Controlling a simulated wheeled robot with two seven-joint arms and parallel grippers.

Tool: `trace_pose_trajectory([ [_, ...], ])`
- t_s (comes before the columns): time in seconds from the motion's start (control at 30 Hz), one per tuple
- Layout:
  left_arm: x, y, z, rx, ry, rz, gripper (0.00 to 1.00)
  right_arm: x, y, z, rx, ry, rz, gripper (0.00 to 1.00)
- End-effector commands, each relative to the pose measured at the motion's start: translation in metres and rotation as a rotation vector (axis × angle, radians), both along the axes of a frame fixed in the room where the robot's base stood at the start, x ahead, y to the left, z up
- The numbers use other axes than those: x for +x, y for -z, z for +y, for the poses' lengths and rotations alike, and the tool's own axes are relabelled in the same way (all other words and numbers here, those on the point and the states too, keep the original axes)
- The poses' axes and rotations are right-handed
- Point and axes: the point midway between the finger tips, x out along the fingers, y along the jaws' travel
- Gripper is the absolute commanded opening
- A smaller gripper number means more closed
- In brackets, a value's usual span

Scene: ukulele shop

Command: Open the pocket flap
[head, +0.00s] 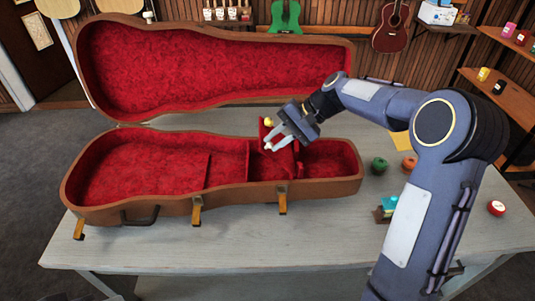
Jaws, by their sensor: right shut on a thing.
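An open brown ukulele case (120,212) with red plush lining lies on the table, its lid (200,70) standing up behind it. Inside the case's base, a red pocket flap (264,131) shows at the pocket, right of the middle, and looks raised. A small yellow spot shows at its top edge. My right gripper (273,147) reaches in from the right and is shut on the flap; its fingers hide part of the flap and the pocket. My left gripper is not in view.
The pale table (230,245) is clear in front of the case. Right of the case are a green round tin (379,165), a teal box (389,203) and a red-and-white jar (496,208). A green ukulele (285,17) and a red one (391,27) hang behind.

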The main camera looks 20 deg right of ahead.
Motion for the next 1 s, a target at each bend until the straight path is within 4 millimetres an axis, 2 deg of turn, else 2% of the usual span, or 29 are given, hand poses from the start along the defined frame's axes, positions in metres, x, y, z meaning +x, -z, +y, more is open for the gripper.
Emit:
trace_pose_trajectory([
  [0.03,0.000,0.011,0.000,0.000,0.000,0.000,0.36,-0.002,0.003,-0.008,0.046,0.006,-0.012,0.00],
  [0.4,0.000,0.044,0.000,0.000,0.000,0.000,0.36,-0.015,-0.008,-0.052,0.378,0.002,-0.107,0.00],
  [0.7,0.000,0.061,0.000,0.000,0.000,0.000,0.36,-0.023,-0.008,-0.079,0.586,0.000,-0.167,0.00],
  [1.0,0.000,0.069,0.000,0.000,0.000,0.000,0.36,-0.027,-0.007,-0.092,0.694,-0.004,-0.197,0.00],
])
